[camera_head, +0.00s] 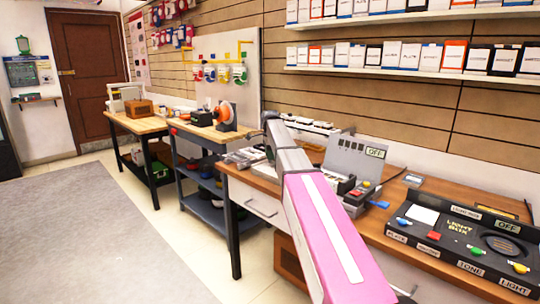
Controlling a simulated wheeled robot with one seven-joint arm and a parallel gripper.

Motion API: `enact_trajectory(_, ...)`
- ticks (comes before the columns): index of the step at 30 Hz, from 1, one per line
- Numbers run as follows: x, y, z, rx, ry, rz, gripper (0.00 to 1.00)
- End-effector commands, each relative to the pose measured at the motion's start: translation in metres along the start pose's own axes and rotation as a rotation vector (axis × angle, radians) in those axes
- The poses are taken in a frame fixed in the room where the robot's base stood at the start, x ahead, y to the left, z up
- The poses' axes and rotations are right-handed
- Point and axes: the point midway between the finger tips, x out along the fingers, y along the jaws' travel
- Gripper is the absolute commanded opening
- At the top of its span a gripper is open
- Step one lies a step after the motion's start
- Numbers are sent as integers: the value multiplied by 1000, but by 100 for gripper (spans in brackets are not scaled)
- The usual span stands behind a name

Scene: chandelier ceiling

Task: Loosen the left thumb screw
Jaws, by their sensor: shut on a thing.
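No thumb screw can be made out in the head view. A grey case (352,157) with an open lid and an "OFF" label stands on the wooden bench (402,188). Small grey parts (245,156) lie on the bench just left of my arm. My pink and grey arm reaches from the bottom centre up and away over the bench. It covers part of the bench top between these parts and the case. My gripper cannot be seen, so what its fingers touch is hidden.
A black light box (467,236) with coloured knobs fills the bench's right end. Shelves of boxes (408,55) hang above. The floor (95,240) at left is clear.

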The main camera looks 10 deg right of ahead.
Motion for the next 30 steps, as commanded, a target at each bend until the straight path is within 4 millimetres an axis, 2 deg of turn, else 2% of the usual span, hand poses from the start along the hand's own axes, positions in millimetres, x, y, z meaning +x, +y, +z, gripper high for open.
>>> enact_trajectory(11, 0, 0, 0, -118, -5, -1, 5)
enact_trajectory(30, 0, 0, 0, -696, -28, -1, 5)
